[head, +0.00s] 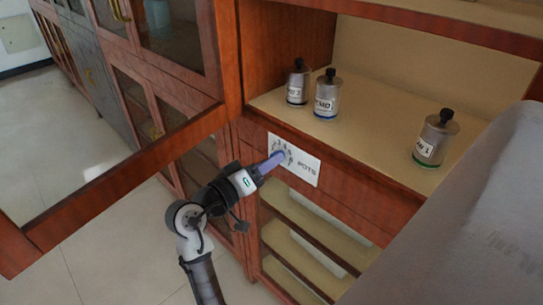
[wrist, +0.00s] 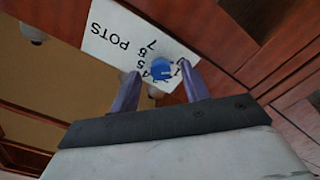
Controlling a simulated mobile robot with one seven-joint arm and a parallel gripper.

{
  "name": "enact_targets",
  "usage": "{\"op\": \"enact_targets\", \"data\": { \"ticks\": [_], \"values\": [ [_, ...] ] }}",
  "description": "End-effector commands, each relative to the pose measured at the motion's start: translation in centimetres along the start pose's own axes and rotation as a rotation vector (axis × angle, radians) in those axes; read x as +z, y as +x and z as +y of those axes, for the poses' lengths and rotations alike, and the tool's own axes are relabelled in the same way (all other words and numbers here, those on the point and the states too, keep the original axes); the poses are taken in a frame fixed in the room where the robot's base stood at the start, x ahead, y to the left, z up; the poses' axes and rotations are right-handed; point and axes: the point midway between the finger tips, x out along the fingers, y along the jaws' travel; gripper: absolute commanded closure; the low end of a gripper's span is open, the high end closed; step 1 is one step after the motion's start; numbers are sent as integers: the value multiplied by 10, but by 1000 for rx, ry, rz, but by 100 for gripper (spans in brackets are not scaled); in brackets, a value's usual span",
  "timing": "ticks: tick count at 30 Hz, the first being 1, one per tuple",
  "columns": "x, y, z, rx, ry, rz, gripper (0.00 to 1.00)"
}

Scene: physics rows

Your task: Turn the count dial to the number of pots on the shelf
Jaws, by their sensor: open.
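The dial's setting cannot be read.
An open glazed cabinet door (head: 120,170) stands left of my arm. Lower shelves (head: 305,240) lie below the plate. A large grey surface (head: 460,220) fills the right foreground. Bare floor shows at left.

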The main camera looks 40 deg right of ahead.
Motion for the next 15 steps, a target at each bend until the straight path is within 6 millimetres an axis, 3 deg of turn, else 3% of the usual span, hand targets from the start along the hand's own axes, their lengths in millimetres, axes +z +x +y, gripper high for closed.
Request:
{"op": "enact_targets", "data": {
  "ticks": [6,15],
  "values": [
    [0,18,1,1,0,1,54],
    [0,20,0,0,0,1,54]
  ]
}}
